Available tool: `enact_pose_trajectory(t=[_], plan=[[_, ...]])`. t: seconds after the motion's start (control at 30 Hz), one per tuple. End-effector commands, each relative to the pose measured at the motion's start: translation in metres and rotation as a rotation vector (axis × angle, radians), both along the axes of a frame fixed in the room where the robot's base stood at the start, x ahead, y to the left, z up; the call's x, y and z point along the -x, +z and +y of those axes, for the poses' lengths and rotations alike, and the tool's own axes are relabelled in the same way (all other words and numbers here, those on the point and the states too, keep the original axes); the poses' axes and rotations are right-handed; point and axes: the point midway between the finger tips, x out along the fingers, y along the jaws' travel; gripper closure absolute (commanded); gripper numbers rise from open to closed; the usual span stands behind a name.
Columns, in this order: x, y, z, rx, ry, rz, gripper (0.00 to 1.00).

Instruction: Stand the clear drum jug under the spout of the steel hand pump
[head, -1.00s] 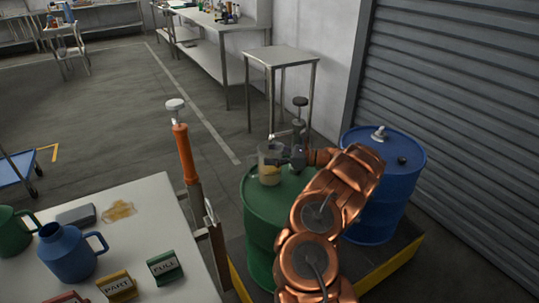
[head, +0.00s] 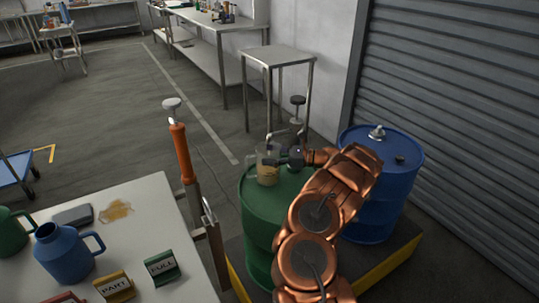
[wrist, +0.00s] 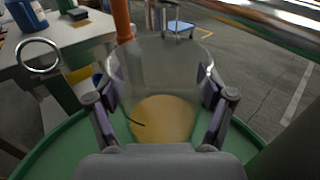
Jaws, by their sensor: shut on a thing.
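The clear drum jug (head: 266,172) holds yellowish liquid in its lower part and looks upright over the top of the green drum (head: 256,205). My gripper (head: 280,161) is shut on it from the right. In the wrist view the jug (wrist: 160,65) stands between the two fingers, with its rim towards the top of the picture. The steel hand pump (head: 297,122) rises behind my gripper, with a dark round knob on top. Its spout is close to the jug's top, but I cannot tell whether it is over the opening. I cannot tell whether the jug's base touches the drum.
A blue drum (head: 388,190) stands to the right on a yellow-edged platform. An orange pump (head: 183,153) stands to the left. A white table (head: 135,235) at front left bears a blue jug (head: 66,252) and labelled signs. A bare steel stand (head: 278,58) is behind.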

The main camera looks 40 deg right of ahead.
Motion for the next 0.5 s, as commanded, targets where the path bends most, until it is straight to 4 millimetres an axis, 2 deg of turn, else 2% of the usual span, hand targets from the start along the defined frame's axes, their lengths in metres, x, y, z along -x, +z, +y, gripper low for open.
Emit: enact_pose_trajectory(t=[0.4,0.43,0.5], plan=[[-0.0001,-0.0048,-0.0002,0.0,0.0,-0.001,0.89],[-0.0001,-0.0044,-0.0002,0.0,0.0,-0.001,0.17],[-0.0001,-0.0042,-0.0001,0.0,0.0,-0.001,0.1]])
